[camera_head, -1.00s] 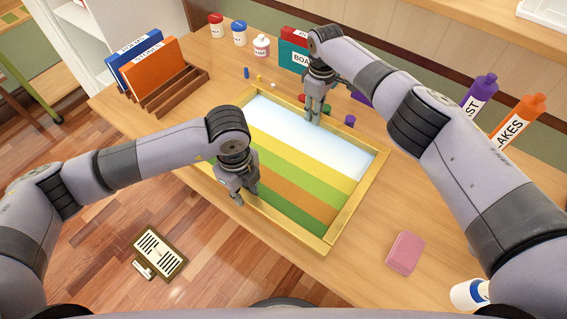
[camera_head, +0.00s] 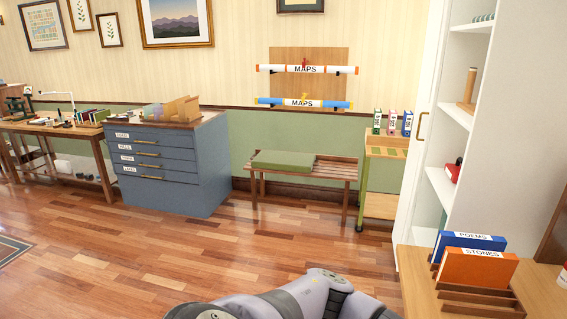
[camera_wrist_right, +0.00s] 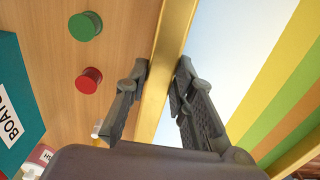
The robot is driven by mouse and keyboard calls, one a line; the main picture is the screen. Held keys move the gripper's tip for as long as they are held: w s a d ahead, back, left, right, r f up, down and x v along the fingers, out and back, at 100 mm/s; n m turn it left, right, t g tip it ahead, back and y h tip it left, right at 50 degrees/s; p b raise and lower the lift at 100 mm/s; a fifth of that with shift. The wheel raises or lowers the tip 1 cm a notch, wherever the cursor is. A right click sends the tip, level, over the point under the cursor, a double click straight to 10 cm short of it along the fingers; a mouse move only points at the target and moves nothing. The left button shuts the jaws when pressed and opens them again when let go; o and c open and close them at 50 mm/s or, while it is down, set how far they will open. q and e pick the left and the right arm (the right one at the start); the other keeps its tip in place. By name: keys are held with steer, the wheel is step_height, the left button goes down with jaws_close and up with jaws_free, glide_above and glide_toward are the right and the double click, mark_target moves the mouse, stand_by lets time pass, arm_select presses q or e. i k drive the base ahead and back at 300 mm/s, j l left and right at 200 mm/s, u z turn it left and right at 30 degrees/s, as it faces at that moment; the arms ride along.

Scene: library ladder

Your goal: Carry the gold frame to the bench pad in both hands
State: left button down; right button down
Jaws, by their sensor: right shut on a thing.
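In the right wrist view, my right gripper (camera_wrist_right: 162,85) is shut on one rail of the gold frame (camera_wrist_right: 182,22), with a finger on each side. The frame holds a pale blue-white band and yellow, green and orange stripes; most of it is outside this view. In the head view, the green bench pad (camera_head: 283,161) lies on the left part of a slatted wooden bench (camera_head: 335,170) against the far wall. A grey link of my arm shows at the bottom of the head view. My left gripper is in neither current view.
A blue drawer cabinet (camera_head: 165,165) stands left of the bench, a small green-legged cart (camera_head: 381,205) right of it. A white shelf unit (camera_head: 425,170) is at the right. The wooden floor (camera_head: 300,235) before the bench is clear. Green (camera_wrist_right: 85,26) and red (camera_wrist_right: 89,81) lids lie beside the frame.

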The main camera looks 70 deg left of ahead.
mark_target(282, 161)
steer(key=u, duration=3.15)
steer(key=i+j+u, duration=0.1)
steer(key=i+u, duration=0.35)
steer(key=i+z, duration=0.3)
steer(key=i, duration=0.4)
steer(key=i+j+z, duration=0.15)
steer(key=i+z, duration=0.15)
steer(key=i, duration=0.35)
steer(key=i+z, duration=0.45)
steer(key=i+j+z, duration=0.15)
steer(key=i+z, duration=0.25)
steer(key=i, duration=0.25)
steer(key=i+z, duration=0.3)
steer(key=i, duration=0.2)
steer(key=i+z, duration=0.3)
steer(key=i, duration=0.2)
steer(key=i+j+z, duration=0.15)
steer(key=i+z, duration=0.25)
steer(key=i, duration=0.6)
